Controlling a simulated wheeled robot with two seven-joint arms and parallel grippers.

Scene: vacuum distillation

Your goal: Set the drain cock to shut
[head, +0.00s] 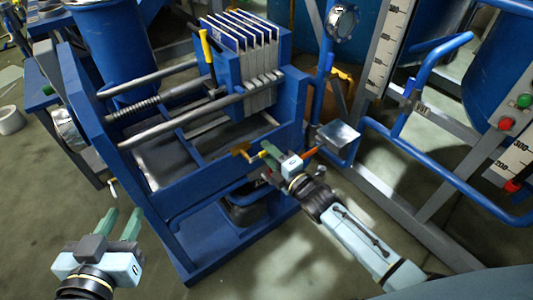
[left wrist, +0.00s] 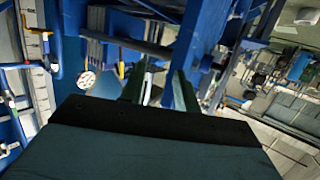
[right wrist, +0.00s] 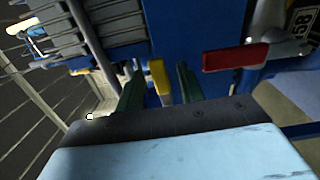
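My right gripper (head: 267,161) is at the front right side of the blue press-like frame (head: 215,180). In the right wrist view, its two green fingers stand apart with a yellow lever (right wrist: 159,78) between them. Small gaps show beside the lever, so it does not look clamped. A red lever (right wrist: 235,57) lies across to the right of the fingers. I cannot tell which lever is the drain cock's handle. In the head view, a brass fitting (head: 240,148) sits just left of this gripper. My left gripper (head: 121,213) is open and empty above the floor at lower left.
A pale plate stack (head: 255,70) stands in the blue frame, with a yellow-handled lever (head: 206,46) beside it. A grey box (head: 338,136) is close to the right gripper's right. Blue pipe rails (head: 440,150) run at right. Floor is clear around the left gripper.

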